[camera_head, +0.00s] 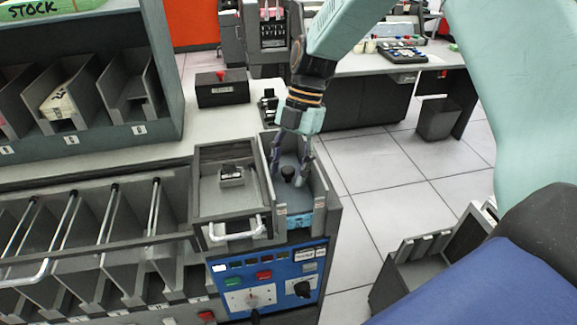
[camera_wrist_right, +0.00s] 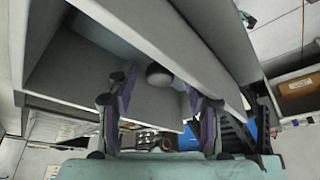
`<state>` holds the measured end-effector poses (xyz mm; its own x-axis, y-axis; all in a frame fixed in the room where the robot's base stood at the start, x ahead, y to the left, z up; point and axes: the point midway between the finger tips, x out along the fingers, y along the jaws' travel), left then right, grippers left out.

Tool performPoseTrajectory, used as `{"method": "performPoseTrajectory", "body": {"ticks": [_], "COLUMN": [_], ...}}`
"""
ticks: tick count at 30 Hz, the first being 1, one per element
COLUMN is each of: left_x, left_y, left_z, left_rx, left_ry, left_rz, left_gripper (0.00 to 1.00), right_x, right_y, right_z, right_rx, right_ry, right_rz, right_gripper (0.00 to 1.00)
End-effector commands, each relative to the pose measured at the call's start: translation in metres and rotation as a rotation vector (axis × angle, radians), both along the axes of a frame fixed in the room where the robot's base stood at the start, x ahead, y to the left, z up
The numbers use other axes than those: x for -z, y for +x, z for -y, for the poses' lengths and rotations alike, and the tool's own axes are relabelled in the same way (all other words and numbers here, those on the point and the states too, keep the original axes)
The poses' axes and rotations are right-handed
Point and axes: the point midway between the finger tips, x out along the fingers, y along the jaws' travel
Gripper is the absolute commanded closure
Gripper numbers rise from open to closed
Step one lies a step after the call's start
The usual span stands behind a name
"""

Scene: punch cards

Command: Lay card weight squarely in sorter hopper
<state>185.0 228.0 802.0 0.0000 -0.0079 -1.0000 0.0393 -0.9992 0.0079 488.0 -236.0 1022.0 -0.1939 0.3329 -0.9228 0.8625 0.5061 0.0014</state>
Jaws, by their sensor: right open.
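The sorter hopper (camera_head: 321,192) is a narrow grey open-topped bin at the right end of the sorter. The card weight shows as a dark round knob (camera_head: 288,173) on a grey surface inside it; the knob also shows in the right wrist view (camera_wrist_right: 158,74). My right gripper (camera_head: 291,177) reaches down into the hopper from above. Its fingers are open, one on each side of the knob, with a visible gap in the wrist view. The weight's edges are partly hidden, so I cannot tell whether it lies square. My left gripper is not in view.
Blue cards (camera_head: 299,220) show at the hopper's front. A tray (camera_head: 207,197) with a small metal block (camera_head: 231,176) adjoins it on the left. The blue control panel (camera_head: 266,280) is below. Card pockets with rods line the left; a black box (camera_head: 222,88) stands behind.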

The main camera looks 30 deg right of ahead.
Motion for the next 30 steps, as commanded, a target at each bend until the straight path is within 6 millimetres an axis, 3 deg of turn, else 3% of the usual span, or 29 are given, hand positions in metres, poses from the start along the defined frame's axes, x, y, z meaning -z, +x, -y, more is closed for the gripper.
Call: {"method": "performPoseTrajectory", "body": {"ticks": [11,24,30], "left_x": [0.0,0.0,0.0], "left_y": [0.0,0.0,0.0], "left_z": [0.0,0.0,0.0], "left_rx": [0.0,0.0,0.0], "left_ry": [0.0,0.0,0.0], "left_rz": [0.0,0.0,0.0], "left_gripper": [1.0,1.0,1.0], "right_x": [-0.006,-0.083,-0.105], "right_y": [0.002,0.019,0.023], "right_z": [0.003,0.03,0.037], "right_rx": [-0.001,0.0,-0.001], "right_ry": [-0.001,-0.001,-0.002], "right_rz": [0.002,0.003,0.001], "right_gripper": [0.47,0.47,0.47]}}
